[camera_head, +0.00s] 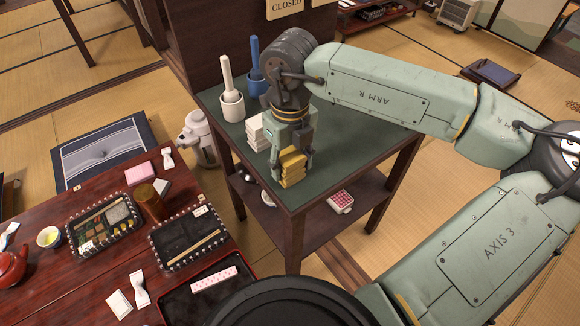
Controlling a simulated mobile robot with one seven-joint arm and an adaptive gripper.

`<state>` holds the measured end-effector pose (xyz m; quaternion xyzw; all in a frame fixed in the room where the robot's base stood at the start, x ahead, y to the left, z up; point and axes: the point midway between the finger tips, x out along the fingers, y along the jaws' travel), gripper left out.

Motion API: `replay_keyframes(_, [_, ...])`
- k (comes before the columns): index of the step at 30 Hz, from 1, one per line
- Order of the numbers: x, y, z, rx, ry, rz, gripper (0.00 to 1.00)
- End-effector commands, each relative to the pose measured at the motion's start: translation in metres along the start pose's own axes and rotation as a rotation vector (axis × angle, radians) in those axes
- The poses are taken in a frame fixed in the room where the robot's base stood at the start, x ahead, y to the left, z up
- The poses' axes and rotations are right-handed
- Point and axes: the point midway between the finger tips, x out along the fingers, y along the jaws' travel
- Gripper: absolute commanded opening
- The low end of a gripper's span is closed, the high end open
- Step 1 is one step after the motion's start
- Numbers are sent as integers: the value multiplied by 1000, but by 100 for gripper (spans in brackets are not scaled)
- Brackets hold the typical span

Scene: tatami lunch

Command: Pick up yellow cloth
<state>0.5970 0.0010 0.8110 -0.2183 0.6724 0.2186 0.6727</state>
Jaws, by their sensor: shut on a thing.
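The yellow cloth (292,172) is a folded stack near the front corner of the dark green top of a small wooden stand (345,140). My gripper (291,160) points down over it, with a finger on each side, shut on the yellow cloth. I cannot tell whether the cloth's underside touches the top. The upper part of the stack is partly hidden by my gripper.
Folded white cloths (257,132) lie just left of my gripper. A white container (232,107) and a blue one stand behind, each with an upright handle. A low dark red table (60,285) with trays lies at left. The stand's right side is clear.

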Motion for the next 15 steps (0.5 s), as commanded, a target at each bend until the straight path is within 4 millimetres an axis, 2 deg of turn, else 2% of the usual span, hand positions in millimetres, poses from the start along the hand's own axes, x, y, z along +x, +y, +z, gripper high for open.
replay_keyframes(8, [0,0,0,0,0,0,14])
replay_keyframes(15, [-7,-1,1,1,-2,-3,14])
